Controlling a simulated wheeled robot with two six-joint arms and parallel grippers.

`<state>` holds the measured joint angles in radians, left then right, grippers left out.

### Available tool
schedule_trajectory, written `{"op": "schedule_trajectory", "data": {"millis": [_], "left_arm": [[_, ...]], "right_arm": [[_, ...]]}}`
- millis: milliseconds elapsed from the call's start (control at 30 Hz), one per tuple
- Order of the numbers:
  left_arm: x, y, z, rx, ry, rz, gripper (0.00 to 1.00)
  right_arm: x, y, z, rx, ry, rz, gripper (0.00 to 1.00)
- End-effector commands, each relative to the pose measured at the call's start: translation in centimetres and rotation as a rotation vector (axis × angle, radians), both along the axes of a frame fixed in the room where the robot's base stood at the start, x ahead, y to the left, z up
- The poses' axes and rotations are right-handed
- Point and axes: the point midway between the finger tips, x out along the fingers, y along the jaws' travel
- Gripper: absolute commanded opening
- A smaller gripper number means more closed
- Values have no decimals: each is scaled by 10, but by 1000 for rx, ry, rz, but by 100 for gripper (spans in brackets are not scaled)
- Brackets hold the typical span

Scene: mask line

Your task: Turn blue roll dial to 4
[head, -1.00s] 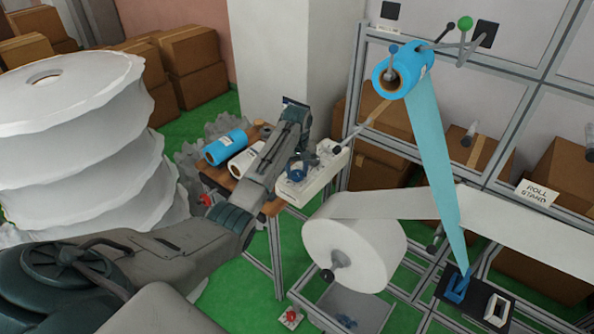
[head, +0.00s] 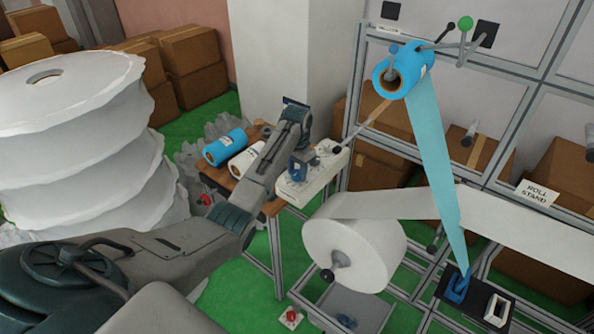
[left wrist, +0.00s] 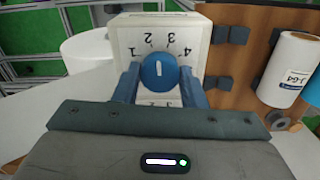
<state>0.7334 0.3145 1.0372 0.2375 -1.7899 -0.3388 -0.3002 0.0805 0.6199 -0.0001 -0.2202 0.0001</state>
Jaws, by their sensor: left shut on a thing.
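The blue dial (left wrist: 158,72) is round with a short white mark, on a white box with the figures 1, 2, 3 and 4 in an arc above it. The mark points straight up, between 2 and 3. My left gripper (left wrist: 159,84) has its blue fingers on either side of the dial and is shut on it. In the head view my left gripper (head: 299,166) is over the white control box (head: 325,172), and the dial is hidden there. More figures below the dial are partly covered. My right gripper is not in view.
A blue roll (head: 226,147) and a white roll (head: 248,161) lie on the wooden table beside the control box. A large white roll (head: 372,250) and a blue roll with its film (head: 405,70) are on the metal frame at right. Stacked white rolls (head: 70,130) stand at left.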

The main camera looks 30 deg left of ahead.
Motion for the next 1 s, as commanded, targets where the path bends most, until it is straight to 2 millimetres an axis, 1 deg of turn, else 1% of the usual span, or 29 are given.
{"op": "schedule_trajectory", "data": {"millis": [700, 1000], "left_arm": [[0, 0, 0, 1, -1, -679, 15], [0, 0, 0, 1, -1, -924, 15]], "right_arm": [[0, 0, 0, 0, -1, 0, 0], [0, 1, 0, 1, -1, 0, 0]]}}
